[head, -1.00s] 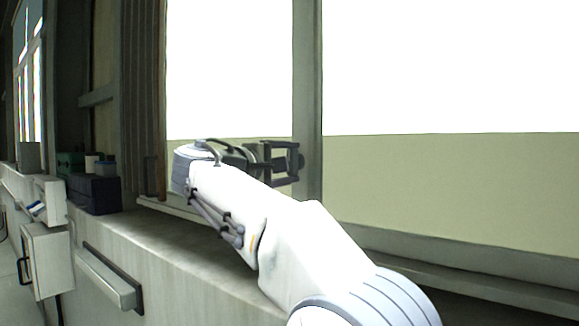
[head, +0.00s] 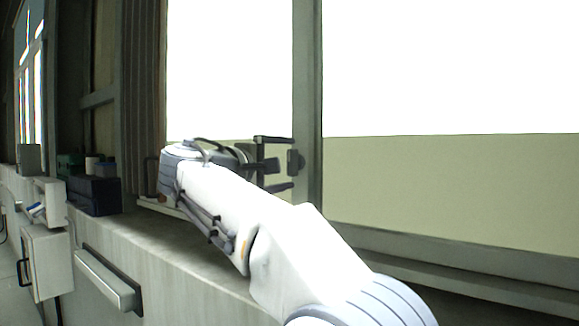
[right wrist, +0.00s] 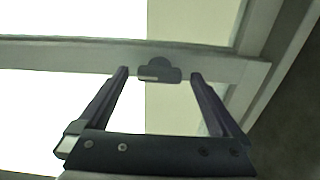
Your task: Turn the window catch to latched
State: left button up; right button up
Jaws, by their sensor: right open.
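The window catch (head: 297,162) is a small dark piece on the upright grey window post, in the middle of the head view. In the right wrist view the catch (right wrist: 160,73) has a rounded hub and a short bar lying along the frame member, with a pale strip on it. My right gripper (head: 284,163) is open and empty, just left of the catch in the head view. In the right wrist view its two fingers point at the frame on either side of the catch, with gaps on both sides. My left gripper is not in view.
The window post (head: 308,70) stands between two bright panes. A sill (head: 200,248) runs below my right arm. Dark boxes (head: 94,195) and small containers sit on the ledge at left. A grey bar handle (head: 108,279) sticks out of the wall below.

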jog(key=v, duration=0.8)
jog(key=shift+s+b, duration=0.25)
jog(key=shift+b, duration=0.2)
jog(key=shift+a, duration=0.15)
